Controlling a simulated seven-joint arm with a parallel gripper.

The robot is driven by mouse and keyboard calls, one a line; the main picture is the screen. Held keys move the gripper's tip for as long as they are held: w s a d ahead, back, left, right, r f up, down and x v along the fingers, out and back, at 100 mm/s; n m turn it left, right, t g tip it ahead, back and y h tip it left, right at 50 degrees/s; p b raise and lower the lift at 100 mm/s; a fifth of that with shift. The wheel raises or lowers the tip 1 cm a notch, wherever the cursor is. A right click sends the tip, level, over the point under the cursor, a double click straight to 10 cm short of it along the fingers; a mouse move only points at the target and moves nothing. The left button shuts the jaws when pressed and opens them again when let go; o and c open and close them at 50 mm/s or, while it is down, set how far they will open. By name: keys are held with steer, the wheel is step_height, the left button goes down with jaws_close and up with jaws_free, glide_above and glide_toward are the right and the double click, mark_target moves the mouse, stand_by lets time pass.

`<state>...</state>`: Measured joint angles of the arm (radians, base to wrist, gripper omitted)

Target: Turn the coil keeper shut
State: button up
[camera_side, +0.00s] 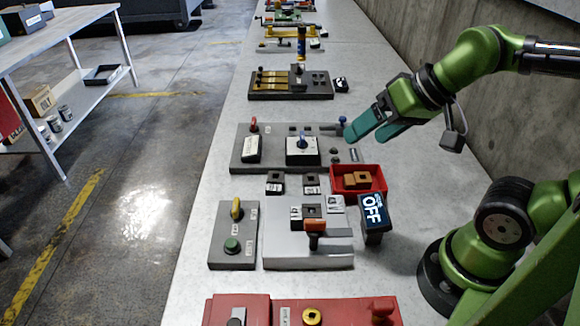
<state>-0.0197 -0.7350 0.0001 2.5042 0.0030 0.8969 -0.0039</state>
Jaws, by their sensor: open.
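My gripper (366,136) has teal fingers spread apart with nothing visible between them. It hangs above the right end of a dark grey panel (273,166). A small blue-topped lever (342,121) stands at that panel's back right corner, just left of the nearer fingertip; I cannot tell whether they touch. A second blue handle (302,141) sits on a white plate in the panel's middle, and a red-topped lever (254,125) is at its left. No label tells me which part is the coil keeper, and its turned position is too small to read.
A red bin (337,188) with brown blocks stands below the gripper. Another panel (265,94) with yellow bars lies behind.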

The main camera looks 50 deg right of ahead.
steer(key=shift+d+r, duration=0.25)
steer(key=shift+d, duration=0.05)
